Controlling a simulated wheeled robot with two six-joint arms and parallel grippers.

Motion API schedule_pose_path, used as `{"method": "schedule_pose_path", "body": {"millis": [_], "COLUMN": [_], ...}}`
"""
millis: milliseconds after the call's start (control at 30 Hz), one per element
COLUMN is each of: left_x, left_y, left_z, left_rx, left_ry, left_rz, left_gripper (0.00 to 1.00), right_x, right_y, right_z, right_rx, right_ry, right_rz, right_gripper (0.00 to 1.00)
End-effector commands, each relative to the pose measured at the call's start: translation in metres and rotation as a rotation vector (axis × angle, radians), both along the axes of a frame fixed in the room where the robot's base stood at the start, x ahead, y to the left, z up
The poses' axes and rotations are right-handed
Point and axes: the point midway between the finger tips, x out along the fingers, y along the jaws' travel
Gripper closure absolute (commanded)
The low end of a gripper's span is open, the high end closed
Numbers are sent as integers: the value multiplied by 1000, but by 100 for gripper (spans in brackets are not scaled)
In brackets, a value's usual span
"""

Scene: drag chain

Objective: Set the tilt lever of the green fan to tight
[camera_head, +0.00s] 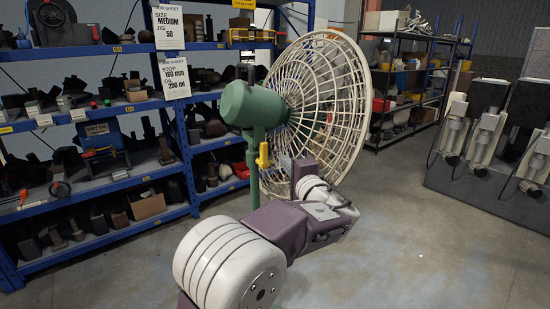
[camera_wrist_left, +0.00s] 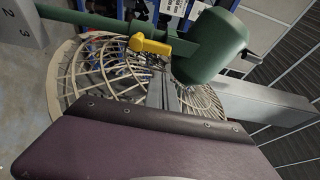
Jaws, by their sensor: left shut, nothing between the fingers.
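The green fan has a green motor housing (camera_head: 242,103), a green pole (camera_head: 252,170) and a large cream wire cage (camera_head: 335,95) facing right. Its yellow tilt lever (camera_head: 263,155) sits on the pole below the housing and hangs roughly upright in the head view. The lever also shows in the left wrist view (camera_wrist_left: 150,46), just beyond my fingers. My left gripper (camera_wrist_left: 160,72) is shut and empty, its grey fingertips close to the lever. I cannot tell whether they touch it. In the head view my purple and white left arm partly hides the gripper. My right gripper is not in view.
Blue shelves (camera_head: 95,185) with boxes and parts stand behind the fan at the left. A dark shelf rack (camera_head: 412,85) stands at the back right. Grey and white machines (camera_head: 485,130) stand at the far right. The floor (camera_head: 425,235) at right is clear.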

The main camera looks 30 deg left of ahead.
Motion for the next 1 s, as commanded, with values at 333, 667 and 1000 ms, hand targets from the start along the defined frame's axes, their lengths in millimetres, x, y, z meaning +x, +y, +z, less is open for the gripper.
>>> {"method": "schedule_pose_path", "body": {"millis": [333,667,1000], "left_x": [13,55,67], "left_y": [16,63,75], "left_z": [2,2,0], "left_rx": [0,-2,-1], "left_ry": [3,3,2], "left_rz": [4,4,0], "left_gripper": [100,100,100], "right_x": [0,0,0], "right_y": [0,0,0], "right_z": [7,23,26], "right_rx": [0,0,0], "right_ry": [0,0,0], "right_rz": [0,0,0], "right_gripper": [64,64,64]}}
